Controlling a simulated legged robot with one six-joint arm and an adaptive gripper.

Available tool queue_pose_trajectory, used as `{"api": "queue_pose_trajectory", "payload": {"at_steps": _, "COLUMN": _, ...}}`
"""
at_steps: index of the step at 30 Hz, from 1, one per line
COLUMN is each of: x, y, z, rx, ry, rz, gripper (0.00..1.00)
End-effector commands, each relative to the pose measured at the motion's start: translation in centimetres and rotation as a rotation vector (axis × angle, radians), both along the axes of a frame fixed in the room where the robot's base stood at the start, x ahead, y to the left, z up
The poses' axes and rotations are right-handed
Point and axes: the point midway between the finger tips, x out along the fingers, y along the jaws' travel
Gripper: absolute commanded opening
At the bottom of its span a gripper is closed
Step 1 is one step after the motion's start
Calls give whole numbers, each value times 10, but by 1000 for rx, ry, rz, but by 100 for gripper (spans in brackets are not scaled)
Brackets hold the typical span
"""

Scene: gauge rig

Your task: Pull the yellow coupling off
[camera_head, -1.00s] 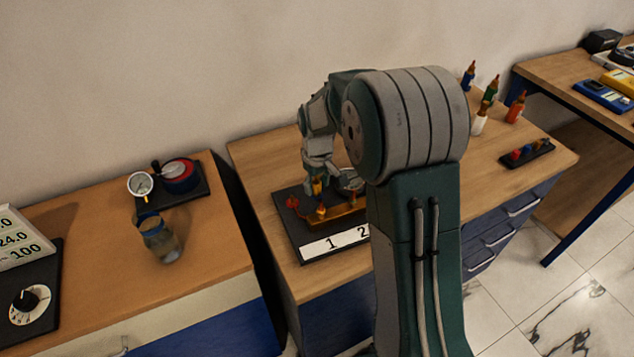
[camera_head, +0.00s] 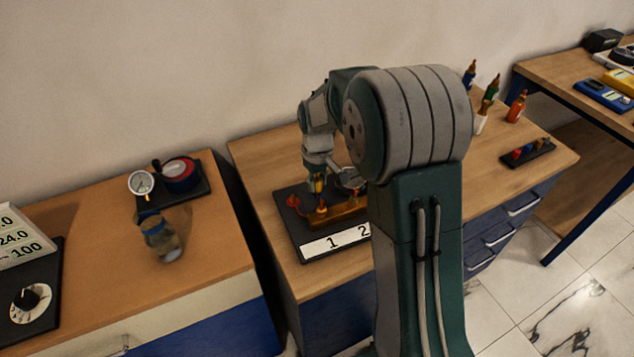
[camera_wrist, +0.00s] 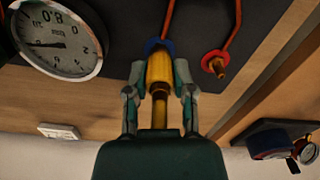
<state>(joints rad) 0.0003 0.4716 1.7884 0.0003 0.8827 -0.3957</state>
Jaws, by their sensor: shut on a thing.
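The yellow coupling (camera_wrist: 160,68) is a ribbed yellow sleeve with a blue collar (camera_wrist: 157,46) at its far end, in the middle of the wrist view. A brass stem (camera_wrist: 160,115) shows on its near side, towards my palm. My gripper (camera_wrist: 160,78) is shut on the coupling, one finger on each side. In the head view my gripper (camera_head: 315,183) is over the rig's dark base plate (camera_head: 287,236), and the coupling is small and partly hidden there. A red line leads away beyond the blue collar; I cannot tell whether the coupling is seated.
A round dial gauge (camera_wrist: 60,38) is close on the left in the wrist view. A red ring fitting (camera_wrist: 216,62) stands to the right. A glass jar (camera_head: 160,237) is on the left bench. Several bottles stand at the back right.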

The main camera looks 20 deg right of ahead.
Motion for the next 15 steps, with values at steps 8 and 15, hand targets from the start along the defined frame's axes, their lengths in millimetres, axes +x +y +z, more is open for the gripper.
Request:
{"api": "queue_pose_trajectory", "payload": {"at_steps": 8, "x": 1, "y": 0, "z": 13, "rx": 0, "ry": -3, "rz": 0, "gripper": 0}}
{"api": "queue_pose_trajectory", "payload": {"at_steps": 15, "x": 1, "y": 0, "z": 23, "rx": 0, "ry": -3, "rz": 0, "gripper": 0}}
